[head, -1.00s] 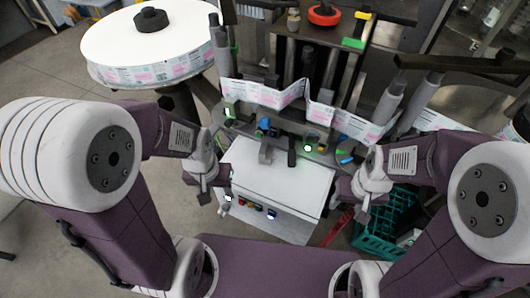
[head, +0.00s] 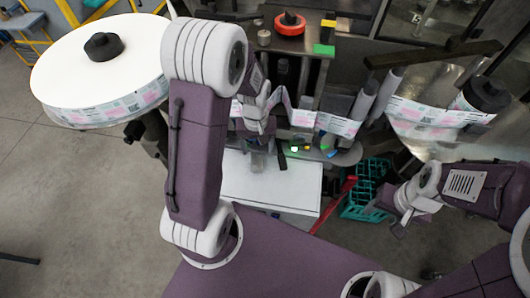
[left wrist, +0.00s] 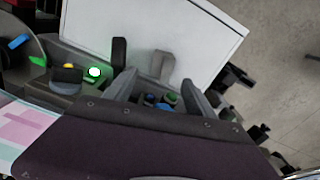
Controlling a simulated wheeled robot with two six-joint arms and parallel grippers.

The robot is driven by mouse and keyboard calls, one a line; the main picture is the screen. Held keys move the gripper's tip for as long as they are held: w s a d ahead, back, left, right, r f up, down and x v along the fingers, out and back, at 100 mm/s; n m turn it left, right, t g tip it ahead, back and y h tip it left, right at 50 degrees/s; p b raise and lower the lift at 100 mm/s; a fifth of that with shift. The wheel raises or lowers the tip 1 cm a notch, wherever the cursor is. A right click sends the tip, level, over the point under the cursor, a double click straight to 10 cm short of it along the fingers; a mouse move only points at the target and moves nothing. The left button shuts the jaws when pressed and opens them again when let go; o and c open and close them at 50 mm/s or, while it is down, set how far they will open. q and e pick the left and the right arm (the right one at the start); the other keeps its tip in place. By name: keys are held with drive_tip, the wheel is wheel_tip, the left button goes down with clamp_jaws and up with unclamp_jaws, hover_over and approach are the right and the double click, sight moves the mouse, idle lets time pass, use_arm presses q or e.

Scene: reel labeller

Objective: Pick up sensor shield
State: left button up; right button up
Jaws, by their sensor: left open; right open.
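A grey hooked piece, which looks like the sensor shield (head: 257,161), stands at the back edge of the white cabinet top, partly hidden by my left gripper (head: 256,132) in the head view. In the left wrist view the grey piece (left wrist: 162,64) lies just beyond and between the tips of my open left gripper (left wrist: 160,82), and no contact shows. A black upright lever (left wrist: 119,53) is beside it. My right gripper (head: 402,217) is open and empty at the right, away from the machine.
A lit green sensor block (left wrist: 93,73) is close to the left fingers. The label web (head: 338,125) runs behind. A large label reel (head: 65,65) stands left; a green crate (head: 364,204) stands right.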

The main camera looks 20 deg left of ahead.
sight(257, 159)
use_arm(q)
drive_tip(key=shift+s+a+r, duration=0.1)
drive_tip(key=shift+s+r, duration=0.05)
wheel_tip(257, 159, down, 4)
drive_tip(key=shift+r+p, duration=0.1)
drive_tip(key=shift+p, duration=0.35)
wheel_tip(257, 159, down, 4)
drive_tip(key=shift+f+p, duration=0.25)
drive_tip(key=shift+p, duration=0.55)
drive_tip(key=shift+a+f, duration=0.1)
drive_tip(key=shift+f, duration=0.35)
clamp_jaws()
